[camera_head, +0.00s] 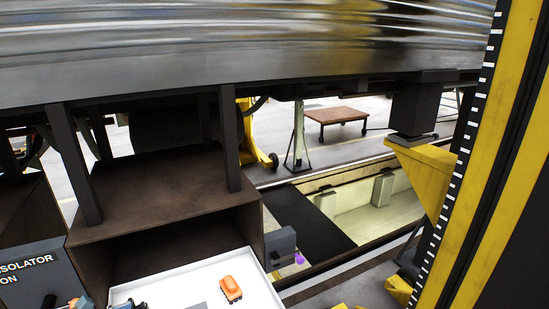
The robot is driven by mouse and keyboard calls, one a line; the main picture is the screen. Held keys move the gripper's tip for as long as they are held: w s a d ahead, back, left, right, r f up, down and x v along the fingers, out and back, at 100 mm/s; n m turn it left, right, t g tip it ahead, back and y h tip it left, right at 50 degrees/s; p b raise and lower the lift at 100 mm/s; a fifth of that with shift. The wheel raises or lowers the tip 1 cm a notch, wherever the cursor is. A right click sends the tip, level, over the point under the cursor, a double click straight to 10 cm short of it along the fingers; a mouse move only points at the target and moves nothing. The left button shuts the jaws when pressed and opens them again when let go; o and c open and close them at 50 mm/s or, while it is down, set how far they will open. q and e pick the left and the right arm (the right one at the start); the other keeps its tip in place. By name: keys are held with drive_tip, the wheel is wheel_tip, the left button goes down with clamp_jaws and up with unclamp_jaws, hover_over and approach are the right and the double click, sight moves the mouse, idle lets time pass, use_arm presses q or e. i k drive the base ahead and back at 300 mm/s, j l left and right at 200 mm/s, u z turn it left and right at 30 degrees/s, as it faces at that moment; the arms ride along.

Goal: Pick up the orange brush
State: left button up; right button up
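A small orange object (231,289), which looks like the orange brush, lies on a white tray (190,277) at the bottom centre. It has a blocky body with darker details and is too small to make out fully. It lies near the tray's right side, with bare tray around it. Neither of my grippers can be made out in the head view, and nothing is seen touching the orange object.
A brown metal box (165,190) stands behind the tray. A yellow column (500,150) rises at right, beside an open pit (375,207). The silver railcar (240,45) hangs overhead.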

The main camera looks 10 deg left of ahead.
sight(228, 286)
drive_tip(key=k+j, duration=1.1)
